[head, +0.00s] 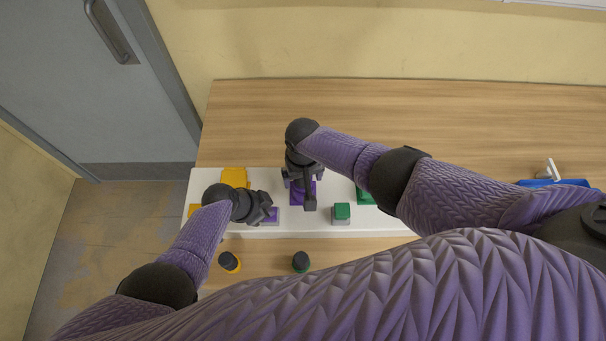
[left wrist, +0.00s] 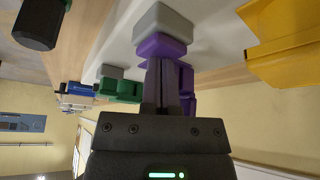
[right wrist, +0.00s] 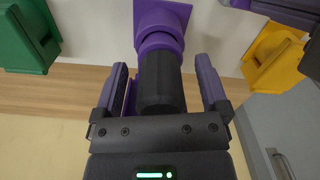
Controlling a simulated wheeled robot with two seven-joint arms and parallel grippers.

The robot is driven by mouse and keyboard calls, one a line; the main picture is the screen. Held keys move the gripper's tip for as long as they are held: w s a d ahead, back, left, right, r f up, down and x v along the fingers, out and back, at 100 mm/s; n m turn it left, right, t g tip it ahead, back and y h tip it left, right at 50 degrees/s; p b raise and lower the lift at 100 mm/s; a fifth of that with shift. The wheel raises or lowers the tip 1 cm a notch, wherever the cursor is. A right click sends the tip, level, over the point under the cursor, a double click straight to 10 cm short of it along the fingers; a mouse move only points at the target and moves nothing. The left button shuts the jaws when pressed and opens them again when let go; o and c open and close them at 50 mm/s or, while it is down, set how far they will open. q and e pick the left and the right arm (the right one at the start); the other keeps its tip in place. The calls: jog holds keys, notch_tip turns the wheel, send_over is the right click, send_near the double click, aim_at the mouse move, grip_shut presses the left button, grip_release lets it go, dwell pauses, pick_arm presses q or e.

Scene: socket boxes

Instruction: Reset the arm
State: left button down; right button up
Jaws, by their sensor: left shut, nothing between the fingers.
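My left gripper (head: 268,205) is shut and empty in the head view. In the left wrist view its fingers (left wrist: 169,85) are together, close to a grey block with a purple top (left wrist: 162,32); I cannot tell whether they touch. My right gripper (head: 300,193) is over the purple box (head: 302,190) on the white board. In the right wrist view its open fingers (right wrist: 161,90) stand on either side of a black-handled plug with a purple collar (right wrist: 160,80), with gaps visible. The purple box also shows beyond the left fingers (left wrist: 187,78).
The white board (head: 385,224) bears a yellow box (head: 234,177), a green box (head: 363,196) and a green-topped block (head: 342,212). Yellow-ringed (head: 229,262) and green-ringed (head: 300,262) plugs stand in front. A blue box (head: 560,183) is at right. The wooden table (head: 420,115) is clear behind.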

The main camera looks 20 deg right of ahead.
jog(key=shift+o, duration=0.4)
jog(key=shift+r, duration=3.5)
pick_arm(q)
jog(key=shift+r, duration=0.1)
pick_arm(e)
jog(key=shift+r, duration=0.1)
pick_arm(q)
notch_tip(320, 180, up, 7)
jog(key=p, duration=0.6)
jog(key=shift+p, duration=0.35)
pick_arm(e)
notch_tip(320, 180, up, 6)
jog(key=shift+r, duration=0.2)
pick_arm(q)
jog(key=shift+a, duration=0.1)
pick_arm(e)
jog(key=shift+a, duration=0.1)
